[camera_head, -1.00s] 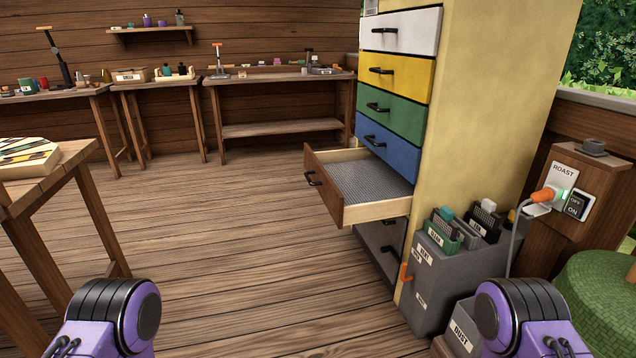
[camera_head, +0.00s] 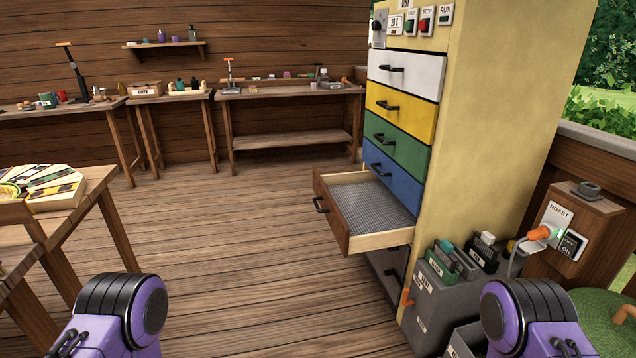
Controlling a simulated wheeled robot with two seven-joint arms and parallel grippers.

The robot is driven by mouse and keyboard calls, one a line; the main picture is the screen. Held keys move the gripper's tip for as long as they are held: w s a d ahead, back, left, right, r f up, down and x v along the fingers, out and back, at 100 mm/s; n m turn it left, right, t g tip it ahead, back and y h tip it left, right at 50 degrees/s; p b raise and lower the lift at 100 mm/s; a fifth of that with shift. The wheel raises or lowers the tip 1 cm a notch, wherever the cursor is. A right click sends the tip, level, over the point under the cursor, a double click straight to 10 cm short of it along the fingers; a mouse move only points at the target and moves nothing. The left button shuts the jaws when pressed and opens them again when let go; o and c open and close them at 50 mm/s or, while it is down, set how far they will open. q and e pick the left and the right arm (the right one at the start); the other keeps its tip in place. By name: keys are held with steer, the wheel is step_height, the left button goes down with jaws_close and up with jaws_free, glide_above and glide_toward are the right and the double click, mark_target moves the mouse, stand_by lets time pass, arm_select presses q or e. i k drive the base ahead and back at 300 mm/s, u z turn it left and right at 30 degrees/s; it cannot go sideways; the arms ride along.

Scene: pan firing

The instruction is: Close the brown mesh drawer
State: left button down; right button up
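The brown mesh drawer (camera_head: 352,243) is pulled well out of the yellow cabinet (camera_head: 490,130), below the blue drawer. It has a brown wooden front with a dark handle (camera_head: 320,204) and a grey mesh bottom. The drawer looks empty. Parts of my two purple and black arms show at the bottom left and bottom right of the head view. Both grippers are out of view, and neither arm part touches the drawer.
White, yellow, green and blue drawers above are shut. A grey bin (camera_head: 440,300) stands against the cabinet's right side, near the roast switch box (camera_head: 575,235). A wooden table (camera_head: 92,205) is at the left. The plank floor (camera_head: 240,250) before the drawer is clear.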

mark_target(363, 213)
steer(key=u, duration=0.55)
steer(key=i, duration=1.1)
steer(key=u, duration=0.4)
steer(key=i, duration=0.95)
steer(key=z, duration=1)
steer(key=i, duration=0.85)
steer(key=z, duration=0.65)
